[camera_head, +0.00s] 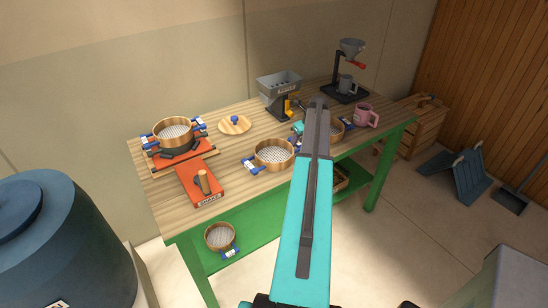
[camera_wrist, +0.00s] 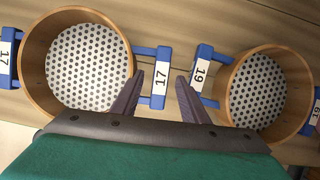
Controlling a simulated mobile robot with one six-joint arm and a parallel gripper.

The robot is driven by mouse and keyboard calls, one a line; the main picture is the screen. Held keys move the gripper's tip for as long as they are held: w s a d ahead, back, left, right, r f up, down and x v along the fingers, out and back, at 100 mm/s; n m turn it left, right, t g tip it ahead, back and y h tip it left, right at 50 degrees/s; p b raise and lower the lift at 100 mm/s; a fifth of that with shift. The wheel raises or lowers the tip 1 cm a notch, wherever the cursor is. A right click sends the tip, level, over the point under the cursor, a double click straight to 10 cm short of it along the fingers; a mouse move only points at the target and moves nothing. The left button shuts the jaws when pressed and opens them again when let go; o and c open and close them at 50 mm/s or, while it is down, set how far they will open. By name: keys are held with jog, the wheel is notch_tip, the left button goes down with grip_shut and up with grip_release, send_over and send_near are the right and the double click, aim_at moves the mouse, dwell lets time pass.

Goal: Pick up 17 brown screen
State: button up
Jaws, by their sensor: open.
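The 17 screen (camera_wrist: 88,68) is a round brown wooden ring with a perforated mesh and blue handles labelled 17. It stands at the left in the wrist view and appears to be the middle screen (camera_head: 274,154) on the table in the head view. My gripper (camera_wrist: 170,80) is open, its tips above or beside this screen's right handle (camera_wrist: 160,78); I cannot tell whether they touch it. In the head view my gripper (camera_head: 318,103) partly hides the 19 screen, which shows at the right in the wrist view (camera_wrist: 258,92).
Another screen (camera_head: 173,132) sits on an orange-based stand at the table's left. A red box (camera_head: 203,186), wooden lid (camera_head: 235,125), grey bin (camera_head: 279,84) and pink mug (camera_head: 366,115) share the table (camera_head: 158,191). One more screen (camera_head: 220,236) lies on the green lower shelf.

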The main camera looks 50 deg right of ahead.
grip_shut()
jog(key=shift+r, duration=0.2)
dwell(0.4)
jog(key=shift+s+d+r+b, duration=0.1)
jog(key=shift+r+b, duration=1.05)
jog(key=shift+r, duration=0.4)
jog(key=s+d+b, duration=0.2)
jog(key=s, duration=0.5)
jog(key=s+d+r+b, duration=0.1)
jog(key=s+d+b, duration=0.1)
jog(key=s, duration=0.6)
jog(key=shift+d+r+b, duration=0.15)
jog(key=shift+r+b, duration=0.15)
jog(key=shift+b, duration=0.05)
jog(key=shift+s, duration=0.1)
